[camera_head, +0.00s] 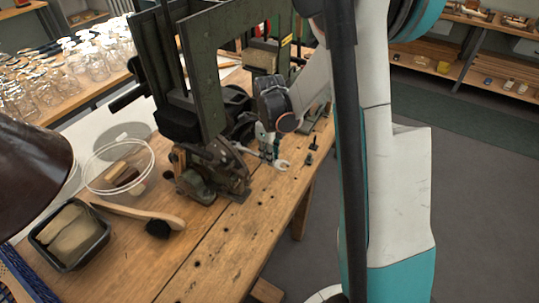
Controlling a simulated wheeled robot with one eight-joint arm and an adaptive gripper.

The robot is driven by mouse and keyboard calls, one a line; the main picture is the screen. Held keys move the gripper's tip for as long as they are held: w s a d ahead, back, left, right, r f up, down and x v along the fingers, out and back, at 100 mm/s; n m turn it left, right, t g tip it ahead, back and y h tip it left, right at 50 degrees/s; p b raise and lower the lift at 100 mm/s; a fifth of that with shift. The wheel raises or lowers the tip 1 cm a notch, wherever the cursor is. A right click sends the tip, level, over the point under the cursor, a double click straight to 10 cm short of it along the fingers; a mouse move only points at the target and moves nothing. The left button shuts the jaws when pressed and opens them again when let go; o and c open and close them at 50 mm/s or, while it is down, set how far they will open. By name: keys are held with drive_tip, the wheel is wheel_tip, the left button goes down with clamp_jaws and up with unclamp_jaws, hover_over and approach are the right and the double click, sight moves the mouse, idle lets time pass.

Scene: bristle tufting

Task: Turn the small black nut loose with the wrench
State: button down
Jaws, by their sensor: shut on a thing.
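My gripper (268,150) hangs over the bench, just right of the dark green machine (205,170). It is shut on a silver wrench (282,165), and its fingers cover part of the shaft. The open jaw at the near right end shows. The shaft runs left toward the machine's lower front, where its other end is too small and dark to make out. I cannot pick out the small black nut against the dark machine parts, nor tell whether the wrench touches it.
The wooden bench (215,240) has a row of holes. A wooden brush (140,213), a black tray (70,235), a clear round container (120,166) and a brown lamp shade (32,165) are at left. Small dark pegs (312,145) stand right of the wrench. Glass jars (75,60) fill a back table.

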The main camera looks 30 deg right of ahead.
drive_tip(key=shift+f+b, duration=0.6)
drive_tip(key=shift+f, duration=0.1)
idle(0.7)
drive_tip(key=shift+w+d+n, duration=0.5)
drive_tip(key=shift+d+n, duration=0.1)
drive_tip(key=shift+d, duration=0.05)
